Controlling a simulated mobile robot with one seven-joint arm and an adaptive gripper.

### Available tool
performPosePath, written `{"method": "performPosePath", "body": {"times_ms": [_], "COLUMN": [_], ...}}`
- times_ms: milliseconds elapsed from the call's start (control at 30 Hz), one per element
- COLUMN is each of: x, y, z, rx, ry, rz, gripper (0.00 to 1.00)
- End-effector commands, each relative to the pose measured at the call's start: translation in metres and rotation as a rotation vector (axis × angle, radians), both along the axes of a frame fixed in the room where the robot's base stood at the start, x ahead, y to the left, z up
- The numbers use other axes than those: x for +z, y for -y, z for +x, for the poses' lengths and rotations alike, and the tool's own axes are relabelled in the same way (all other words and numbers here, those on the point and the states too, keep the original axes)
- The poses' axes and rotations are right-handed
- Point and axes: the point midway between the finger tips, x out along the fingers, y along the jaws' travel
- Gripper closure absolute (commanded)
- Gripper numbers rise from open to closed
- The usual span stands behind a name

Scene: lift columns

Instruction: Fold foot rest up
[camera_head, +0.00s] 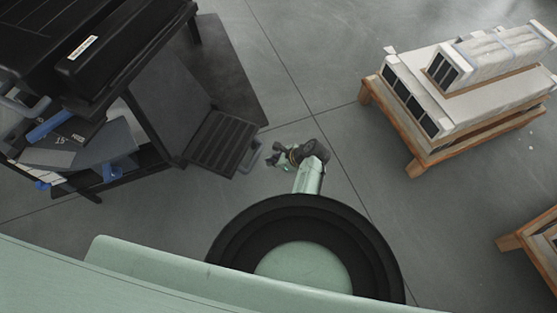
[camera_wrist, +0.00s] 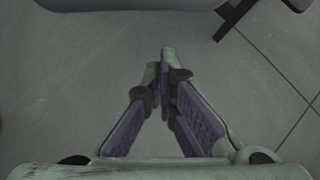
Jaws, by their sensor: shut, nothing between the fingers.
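The foot rest (camera_head: 222,142) looks like a dark ribbed panel that sticks out to the right from the base of a black piece of equipment (camera_head: 130,50). It is folded down, low near the floor. A pale grey-green looped bar (camera_head: 252,156) is at its right end. My gripper (camera_head: 279,155) is just to the right of that bar, apart from it as far as I can tell. In the wrist view, my gripper (camera_wrist: 167,55) has its purple-padded fingers together at the tips, with nothing between them. A grey rounded edge (camera_wrist: 130,4) and a dark bar cross the top; I cannot tell which parts they are.
Wooden pallets (camera_head: 415,150) with stacked white packages (camera_head: 480,65) stand at the right. Another pallet (camera_head: 525,240) is at the lower right edge. A cluttered shelf (camera_head: 75,145) is at the left. The grey floor (camera_head: 300,60) between the equipment and the pallets is clear.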

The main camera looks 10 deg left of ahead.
Motion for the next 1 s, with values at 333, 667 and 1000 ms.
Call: {"method": "performPosePath", "body": {"times_ms": [333, 667, 1000], "x": [0.006, 0.015, 0.018], "y": [-0.026, -0.028, -0.028], "z": [0.005, 0.005, 0.009], "rx": [0.001, 0.000, 0.000], "ry": [0.003, 0.001, 0.001], "rz": [-0.001, 0.000, -0.007], "gripper": [1.00, 1.00, 1.00]}}
